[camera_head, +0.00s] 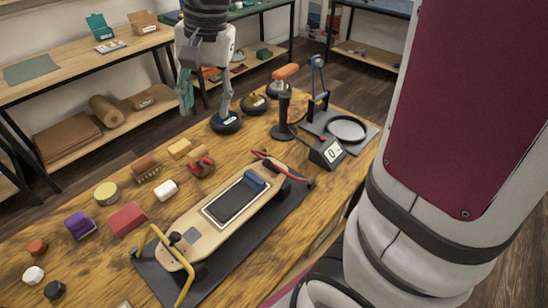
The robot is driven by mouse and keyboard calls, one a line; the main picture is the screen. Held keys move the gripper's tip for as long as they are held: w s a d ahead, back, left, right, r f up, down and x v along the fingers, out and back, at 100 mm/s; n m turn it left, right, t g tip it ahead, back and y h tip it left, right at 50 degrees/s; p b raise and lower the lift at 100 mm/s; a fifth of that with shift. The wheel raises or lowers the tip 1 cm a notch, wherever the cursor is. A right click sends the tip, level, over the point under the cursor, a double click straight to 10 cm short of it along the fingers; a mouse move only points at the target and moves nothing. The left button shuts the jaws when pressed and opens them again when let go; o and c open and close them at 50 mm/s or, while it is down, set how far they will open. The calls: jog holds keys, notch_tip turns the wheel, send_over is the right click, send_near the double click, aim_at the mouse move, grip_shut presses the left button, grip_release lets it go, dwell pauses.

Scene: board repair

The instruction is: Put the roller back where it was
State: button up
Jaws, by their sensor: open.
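I cannot tell for certain which thing is the roller. An orange cylinder (285,72) lies across the top of a dark stand near the far edge of the workbench (330,215). A tan cylinder (200,154) rests on a red holder (201,169) nearer the middle. My gripper (208,108) points down at the bench's far left side, open, with its fingers spread apart. One finger ends over a round black base (226,124) with a pale label; whether it touches the base is unclear. I see nothing held between the fingers.
A skateboard deck (187,238) with a yellow bar lies on a black mat (285,214). A digital display (328,152), a black post (284,112) and a ring-topped plate (347,128) stand at the right. Several small blocks fill the left side. Shelves stand behind.

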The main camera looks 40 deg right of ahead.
jog(key=s+n+t+h, duration=0.1)
jog(key=s+n, duration=0.7)
jog(key=s, duration=1.3)
jog(key=shift+d+n+t+h, duration=0.25)
jog(key=shift+n+t+h, duration=0.05)
jog(key=shift+t, duration=0.2)
jog(key=shift+s+r, duration=0.1)
jog(key=shift+r, duration=0.15)
jog(key=shift+t, duration=0.5)
notch_tip(320, 180, up, 4)
jog(key=p, duration=0.3)
jog(key=shift+s+r+p, duration=0.1)
jog(key=shift+r+p, duration=0.15)
jog(key=shift+p, duration=0.15)
